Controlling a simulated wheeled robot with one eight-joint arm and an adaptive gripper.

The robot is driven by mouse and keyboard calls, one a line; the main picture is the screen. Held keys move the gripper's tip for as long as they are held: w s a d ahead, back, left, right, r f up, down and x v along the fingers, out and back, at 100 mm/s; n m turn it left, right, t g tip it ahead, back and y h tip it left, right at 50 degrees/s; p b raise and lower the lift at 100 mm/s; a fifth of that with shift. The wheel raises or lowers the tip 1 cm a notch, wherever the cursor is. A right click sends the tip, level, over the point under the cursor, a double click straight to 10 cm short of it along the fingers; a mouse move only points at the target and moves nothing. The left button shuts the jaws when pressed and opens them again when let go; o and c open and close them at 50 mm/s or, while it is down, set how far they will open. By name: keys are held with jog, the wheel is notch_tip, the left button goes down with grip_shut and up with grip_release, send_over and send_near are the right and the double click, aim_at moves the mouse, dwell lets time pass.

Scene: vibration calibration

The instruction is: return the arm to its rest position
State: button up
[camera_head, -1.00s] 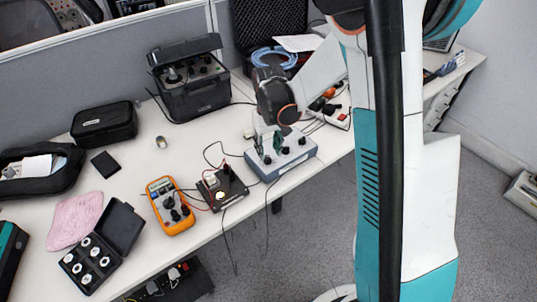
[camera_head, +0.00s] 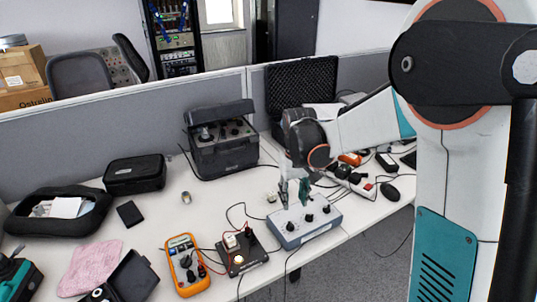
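My gripper (camera_head: 294,203) hangs below the dark wrist of my arm, at the far edge of a grey-blue box with black knobs (camera_head: 291,240). My arm reaches in from the right, over the white table (camera_head: 160,222).
An orange multimeter (camera_head: 186,265) and a black module with cables (camera_head: 241,250) lie left of the box. A black case instrument (camera_head: 222,150) stands behind. A power strip (camera_head: 352,182) and a mouse (camera_head: 390,191) lie to the right. A grey partition (camera_head: 90,145) borders the table.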

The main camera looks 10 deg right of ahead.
jog(key=s+r+t, duration=0.4)
jog(key=s+r, duration=0.7)
jog(key=s+r+t, duration=0.1)
jog(key=s+t, duration=0.2)
jog(key=s, duration=0.8)
jog(key=shift+m, duration=0.3)
